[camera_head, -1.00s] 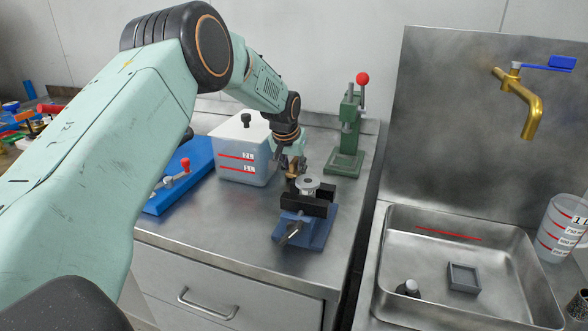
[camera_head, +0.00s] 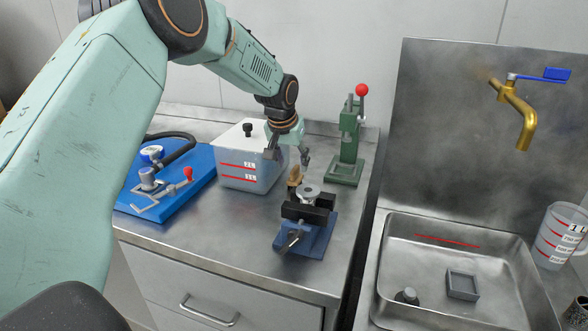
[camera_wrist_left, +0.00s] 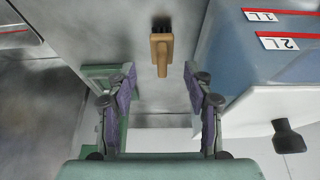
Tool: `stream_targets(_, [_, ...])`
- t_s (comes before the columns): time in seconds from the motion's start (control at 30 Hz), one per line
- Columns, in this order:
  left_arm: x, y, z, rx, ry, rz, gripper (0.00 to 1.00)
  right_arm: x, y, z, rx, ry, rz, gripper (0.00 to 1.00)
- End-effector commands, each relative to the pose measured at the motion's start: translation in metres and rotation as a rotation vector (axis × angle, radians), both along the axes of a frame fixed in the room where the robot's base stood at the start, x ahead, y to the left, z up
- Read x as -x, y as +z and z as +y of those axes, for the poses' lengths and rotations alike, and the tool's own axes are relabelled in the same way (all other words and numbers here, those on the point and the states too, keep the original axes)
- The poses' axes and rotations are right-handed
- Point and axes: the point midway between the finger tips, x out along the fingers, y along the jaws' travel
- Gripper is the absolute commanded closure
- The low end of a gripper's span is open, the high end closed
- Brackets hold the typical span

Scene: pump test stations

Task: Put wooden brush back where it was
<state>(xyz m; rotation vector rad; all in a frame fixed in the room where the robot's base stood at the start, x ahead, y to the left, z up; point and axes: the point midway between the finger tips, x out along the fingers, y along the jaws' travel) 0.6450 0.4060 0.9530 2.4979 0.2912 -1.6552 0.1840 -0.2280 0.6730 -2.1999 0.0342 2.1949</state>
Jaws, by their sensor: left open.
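The wooden brush (camera_head: 295,175) stands on the steel bench behind the blue vise, between the white-lided tank and the green press. In the left wrist view the brush (camera_wrist_left: 162,50) shows its tan wooden body and dark bristles, between and beyond my fingertips. My left gripper (camera_head: 290,157) is open and empty, just above and behind the brush. In the left wrist view its two purple-padded fingers (camera_wrist_left: 160,78) are spread wide, with a gap to the brush. My right gripper is not in view.
The blue vise (camera_head: 307,232) holds a round metal part (camera_head: 309,191) close to the brush. The translucent tank (camera_head: 250,175) stands left, the green press (camera_head: 346,165) right. A blue board (camera_head: 190,198) with a gauge lies farther left. A sink (camera_head: 410,255) is at right.

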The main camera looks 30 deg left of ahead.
Motion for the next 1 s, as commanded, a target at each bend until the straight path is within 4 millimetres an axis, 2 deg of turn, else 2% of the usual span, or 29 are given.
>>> stream_targets(0.03, [0.004,0.012,-0.001,0.002,0.000,-0.002,0.48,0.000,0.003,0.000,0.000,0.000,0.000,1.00])
stream_targets(0.1, [0.008,0.023,-0.002,0.002,0.000,-0.002,0.48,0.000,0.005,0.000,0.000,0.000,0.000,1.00])
stream_targets(0.3, [0.018,0.044,-0.004,0.001,0.001,-0.001,0.48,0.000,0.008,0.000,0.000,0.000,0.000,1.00])
stream_targets(1.0, [0.020,0.048,-0.005,0.000,0.001,0.000,0.48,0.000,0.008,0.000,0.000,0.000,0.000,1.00])
